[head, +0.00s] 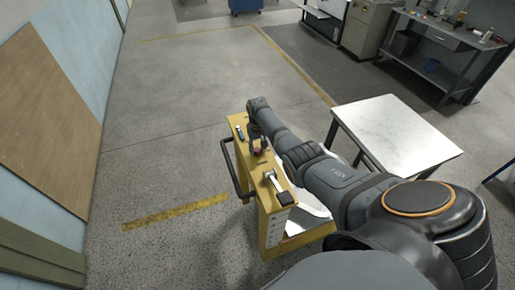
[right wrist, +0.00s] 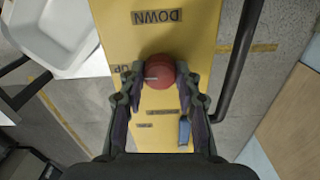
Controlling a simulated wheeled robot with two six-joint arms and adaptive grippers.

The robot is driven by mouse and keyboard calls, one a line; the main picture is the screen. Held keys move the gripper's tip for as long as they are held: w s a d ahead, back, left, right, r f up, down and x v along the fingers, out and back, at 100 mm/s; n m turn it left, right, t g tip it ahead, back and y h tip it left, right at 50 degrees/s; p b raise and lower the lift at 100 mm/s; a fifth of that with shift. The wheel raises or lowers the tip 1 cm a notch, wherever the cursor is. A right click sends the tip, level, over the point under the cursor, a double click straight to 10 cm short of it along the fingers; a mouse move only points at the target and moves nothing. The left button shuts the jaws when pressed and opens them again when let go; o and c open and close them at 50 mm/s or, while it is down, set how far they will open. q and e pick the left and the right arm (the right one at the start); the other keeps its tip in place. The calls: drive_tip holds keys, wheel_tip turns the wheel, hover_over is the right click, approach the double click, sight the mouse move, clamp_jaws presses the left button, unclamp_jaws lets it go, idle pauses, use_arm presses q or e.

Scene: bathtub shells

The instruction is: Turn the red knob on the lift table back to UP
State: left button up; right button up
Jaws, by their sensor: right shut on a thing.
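The yellow lift table (head: 270,228) stands in the middle of the head view, with a dark side handle (head: 236,172). My right gripper (head: 257,143) reaches down onto its top panel. The red knob (right wrist: 161,72) sits between the two fingers of my right gripper (right wrist: 159,77), which are shut on its sides. A short grey mark on the knob points left in the right wrist view, toward the UP label (right wrist: 122,67), which a finger partly covers. The DOWN label (right wrist: 157,17) is upside down beyond the knob. My left gripper is not in view.
A white tub shell (right wrist: 62,28) lies beside the panel. On the panel are a blue item (right wrist: 184,131) and a black-and-silver lever (head: 278,190). A pale-topped table (head: 395,132) stands to the right. Open floor lies behind and left.

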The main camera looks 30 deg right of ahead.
sight(258, 150)
drive_tip(key=shift+r+n, duration=0.1)
drive_tip(key=shift+n, duration=0.4)
drive_tip(key=o, duration=1.2)
drive_tip(key=shift+c, duration=0.2)
wheel_tip(258, 150, up, 12)
